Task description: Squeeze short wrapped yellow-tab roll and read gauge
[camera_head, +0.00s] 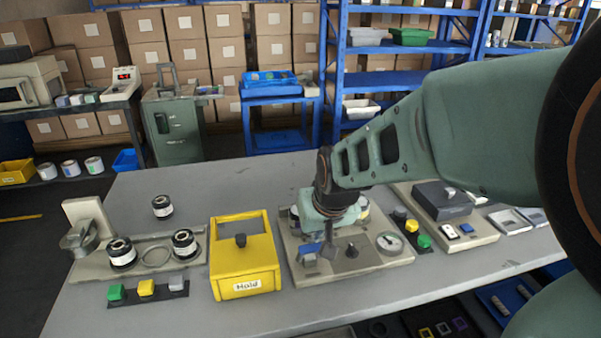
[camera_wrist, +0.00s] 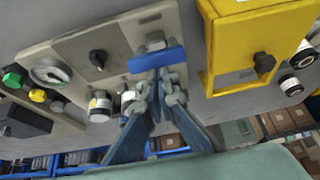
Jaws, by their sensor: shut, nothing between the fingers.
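The gauge (camera_head: 390,242) is a round white dial on a beige plate (camera_head: 372,262); its reading is too small to make out. It also shows in the wrist view (camera_wrist: 50,71). My gripper (camera_wrist: 160,78) is shut and empty above the plate, its fingertips overlapping the edge of a blue bar (camera_wrist: 157,59); I cannot tell whether they touch. Two dark-and-white rolls, one on the left (camera_wrist: 100,107) and one on the right (camera_wrist: 129,98), stand at the plate's back, partly hidden by my gripper. I cannot make out a yellow tab on either.
A black knob (camera_head: 351,250) sits beside the gauge. Further left, two rolls, (camera_head: 122,253) and (camera_head: 184,244), sit on a stand, and one roll (camera_head: 162,206) stands behind. Buttons (camera_head: 412,226) and a grey device (camera_head: 440,203) are right.

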